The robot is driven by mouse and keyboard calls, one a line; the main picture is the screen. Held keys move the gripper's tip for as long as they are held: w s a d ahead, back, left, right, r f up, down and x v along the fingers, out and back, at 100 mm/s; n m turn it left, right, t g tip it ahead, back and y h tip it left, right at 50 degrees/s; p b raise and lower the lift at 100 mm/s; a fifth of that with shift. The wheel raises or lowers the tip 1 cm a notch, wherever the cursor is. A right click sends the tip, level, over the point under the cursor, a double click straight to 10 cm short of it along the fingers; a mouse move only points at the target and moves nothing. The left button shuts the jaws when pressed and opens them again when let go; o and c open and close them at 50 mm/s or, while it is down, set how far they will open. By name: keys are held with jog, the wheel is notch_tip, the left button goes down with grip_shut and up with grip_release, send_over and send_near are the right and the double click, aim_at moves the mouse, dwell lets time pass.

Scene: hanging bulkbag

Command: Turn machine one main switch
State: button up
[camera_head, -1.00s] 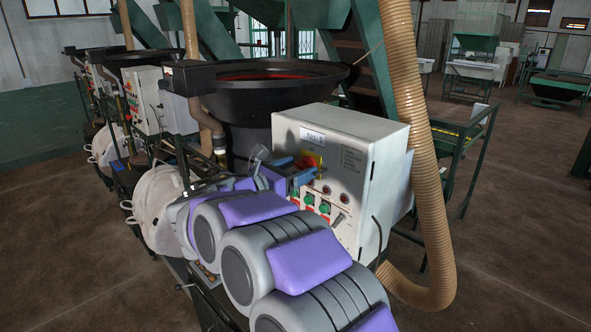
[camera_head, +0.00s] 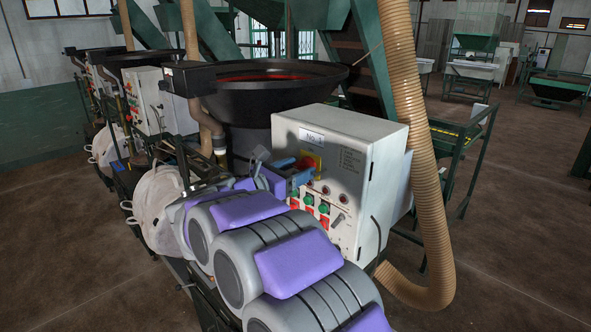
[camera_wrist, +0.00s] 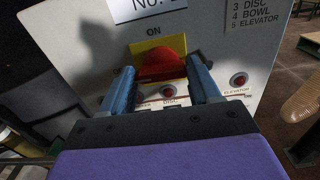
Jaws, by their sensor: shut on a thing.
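The main switch is a red knob (camera_wrist: 165,62) on a yellow plate (camera_wrist: 150,47), under an "ON" label on the pale control box. In the wrist view, my gripper (camera_wrist: 161,68) has one blue finger on each side of the red knob, and it is shut on it. The knob's lower part and exact angle are partly hidden between the fingers. In the head view, my gripper (camera_head: 298,174) meets the front of the box (camera_head: 385,165) marked "No. 1", and only a little of the red knob (camera_head: 306,162) and yellow plate (camera_head: 317,159) shows.
Green and red buttons (camera_head: 323,208) and small red lamps (camera_wrist: 239,79) sit below the switch. A black bowl (camera_head: 255,105) stands behind the box. A ribbed tan hose (camera_head: 425,170) runs down its right side. Open floor lies to the right.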

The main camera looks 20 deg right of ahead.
jog(key=shift+r+m, duration=0.2)
jog(key=shift+m, duration=0.2)
jog(key=shift+m+p, duration=0.4)
jog(key=shift+p, duration=0.1)
jog(key=shift+f+m, duration=0.1)
jog(key=shift+m, duration=0.7)
jog(key=m+b, duration=0.1)
jog(key=m, duration=0.1)
jog(key=m+b, duration=0.2)
jog(key=shift+s+f+m, duration=0.1)
jog(key=shift+f+m, duration=0.1)
jog(key=shift+m, duration=0.1)
jog(key=m+b, duration=0.9)
jog(key=shift+s+d+f+m, duration=0.1)
jog(key=shift+f+m, duration=0.15)
jog(key=shift+m, duration=0.15)
jog(key=shift+b, duration=0.3)
